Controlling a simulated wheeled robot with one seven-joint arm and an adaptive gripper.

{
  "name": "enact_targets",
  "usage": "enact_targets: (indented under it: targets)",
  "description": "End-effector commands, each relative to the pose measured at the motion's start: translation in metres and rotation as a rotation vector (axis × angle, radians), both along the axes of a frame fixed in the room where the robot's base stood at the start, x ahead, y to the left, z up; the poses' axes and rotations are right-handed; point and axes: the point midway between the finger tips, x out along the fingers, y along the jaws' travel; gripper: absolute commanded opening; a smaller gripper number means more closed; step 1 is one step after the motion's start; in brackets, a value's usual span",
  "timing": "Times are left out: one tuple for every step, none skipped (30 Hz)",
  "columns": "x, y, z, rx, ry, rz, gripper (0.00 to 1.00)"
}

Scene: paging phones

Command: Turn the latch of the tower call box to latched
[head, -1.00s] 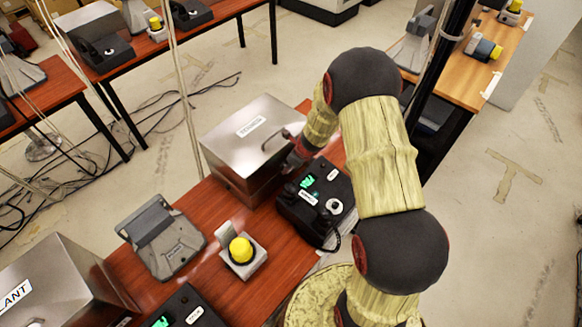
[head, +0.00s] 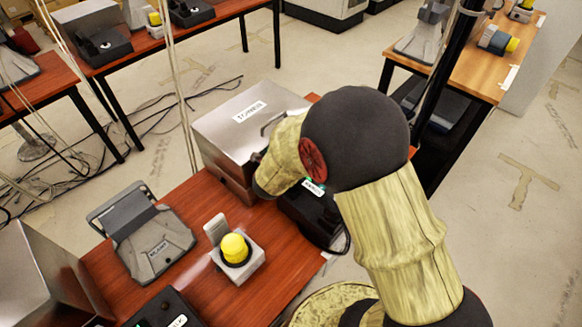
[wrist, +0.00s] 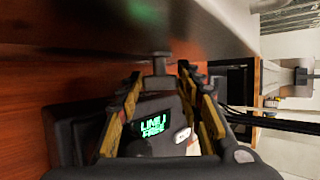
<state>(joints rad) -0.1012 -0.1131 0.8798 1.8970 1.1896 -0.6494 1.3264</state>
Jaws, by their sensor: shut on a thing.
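The tower call box (head: 219,138) is a steel box with a label on its lid, standing on the red-brown table (head: 195,284). Its brushed side (wrist: 190,25) fills the top of the wrist view. A small grey T-shaped latch (wrist: 160,64) stands out from that side. My gripper (wrist: 160,75) has its two yellow-and-black fingers on either side of the latch and is shut on it. I cannot tell the latch's exact angle. In the head view my arm hides the latch and most of the gripper.
A black phone (head: 312,214) with a green display (wrist: 153,127) sits close beside the box, under my arm. A yellow button on a white base (head: 236,252) and a grey stand (head: 152,240) are nearer. Another steel box (head: 40,275) is at lower left.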

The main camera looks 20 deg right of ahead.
Motion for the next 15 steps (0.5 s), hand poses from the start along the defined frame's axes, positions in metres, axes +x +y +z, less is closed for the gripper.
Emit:
enact_targets:
  targets:
    - [-0.0005, 0.0025, -0.0072, -0.028, -0.010, 0.003, 0.11]
    - [-0.0007, 0.0023, -0.0073, -0.045, -0.017, 0.003, 0.11]
    - [-0.0009, 0.0026, -0.0075, -0.066, -0.025, 0.003, 0.11]
    - [-0.0009, 0.0030, -0.0075, -0.080, -0.031, 0.003, 0.11]
    - [-0.0010, 0.0030, -0.0075, -0.094, -0.036, 0.003, 0.11]
    - [-0.0012, 0.0029, -0.0076, -0.110, -0.043, 0.003, 0.11]
    - [-0.0013, 0.0028, -0.0074, -0.123, -0.048, 0.002, 0.11]
    - [-0.0013, 0.0030, -0.0075, -0.132, -0.052, 0.002, 0.11]
    - [-0.0014, 0.0031, -0.0074, -0.145, -0.056, 0.002, 0.11]
    - [-0.0014, 0.0032, -0.0073, -0.153, -0.060, 0.002, 0.11]
    - [-0.0015, 0.0033, -0.0073, -0.160, -0.062, 0.002, 0.11]
    - [-0.0016, 0.0031, -0.0070, -0.168, -0.065, 0.001, 0.11]
    - [-0.0017, 0.0030, -0.0068, -0.173, -0.068, 0.001, 0.11]
    - [-0.0017, 0.0029, -0.0066, -0.178, -0.069, 0.001, 0.11]
    - [-0.0017, 0.0030, -0.0066, -0.182, -0.071, 0.001, 0.11]
